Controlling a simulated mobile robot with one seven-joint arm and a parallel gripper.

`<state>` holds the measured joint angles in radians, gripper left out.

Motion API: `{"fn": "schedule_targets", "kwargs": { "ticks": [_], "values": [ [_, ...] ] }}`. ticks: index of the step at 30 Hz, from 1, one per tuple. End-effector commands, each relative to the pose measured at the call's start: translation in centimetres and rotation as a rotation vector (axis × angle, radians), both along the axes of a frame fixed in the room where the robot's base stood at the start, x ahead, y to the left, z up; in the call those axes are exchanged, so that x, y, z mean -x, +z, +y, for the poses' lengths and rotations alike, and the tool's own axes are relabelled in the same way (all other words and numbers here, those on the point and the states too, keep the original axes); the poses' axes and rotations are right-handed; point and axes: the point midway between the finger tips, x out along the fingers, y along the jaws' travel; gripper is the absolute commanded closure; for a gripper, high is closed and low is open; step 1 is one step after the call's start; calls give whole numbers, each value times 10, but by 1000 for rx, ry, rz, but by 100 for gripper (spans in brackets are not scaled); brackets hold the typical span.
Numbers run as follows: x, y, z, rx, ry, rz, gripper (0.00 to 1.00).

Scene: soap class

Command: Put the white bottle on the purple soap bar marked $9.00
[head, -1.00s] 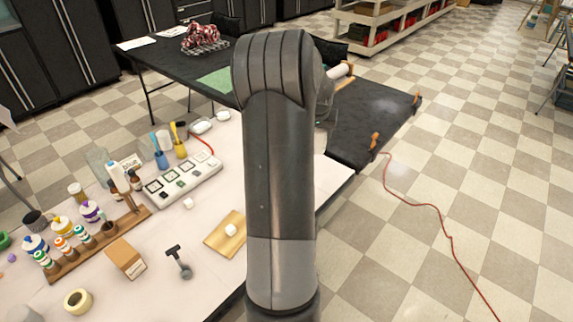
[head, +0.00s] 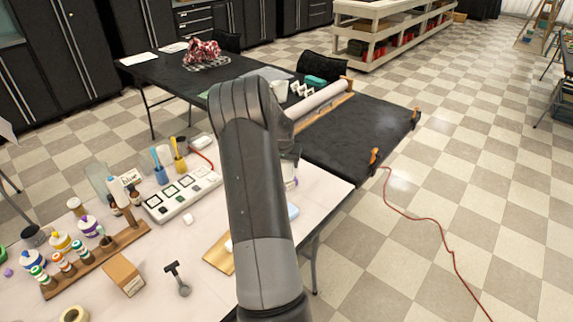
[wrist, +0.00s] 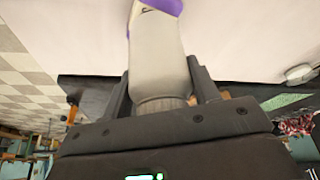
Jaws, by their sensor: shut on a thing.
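In the wrist view, my gripper (wrist: 160,92) is shut on the white bottle (wrist: 158,60), with one finger on each side of its lower part. The bottle has a purple part (wrist: 163,5) at the top edge of that view. In the head view my arm hides most of the gripper, and only a small white and purple piece of the bottle (head: 291,183) shows to its right. I cannot make out the purple soap bar marked $9.00 in either view.
The pale table holds a sample tray (head: 182,194), a wooden board (head: 217,255) partly behind my arm, a wooden rack (head: 95,258) of bottles, a cardboard box (head: 123,275) and a dark tool (head: 177,278). A black table (head: 360,125) stands behind. The table's right part looks fairly clear.

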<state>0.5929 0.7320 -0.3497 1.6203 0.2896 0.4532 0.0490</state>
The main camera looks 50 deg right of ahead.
Motion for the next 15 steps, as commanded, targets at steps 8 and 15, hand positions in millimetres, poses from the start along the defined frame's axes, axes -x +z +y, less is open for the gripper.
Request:
{"fn": "schedule_targets", "kwargs": {
  "ticks": [8,15],
  "values": [
    [0,-11,-1,2,-2,-2,75],
    [0,-14,-1,1,-1,-1,39]
  ]
}}
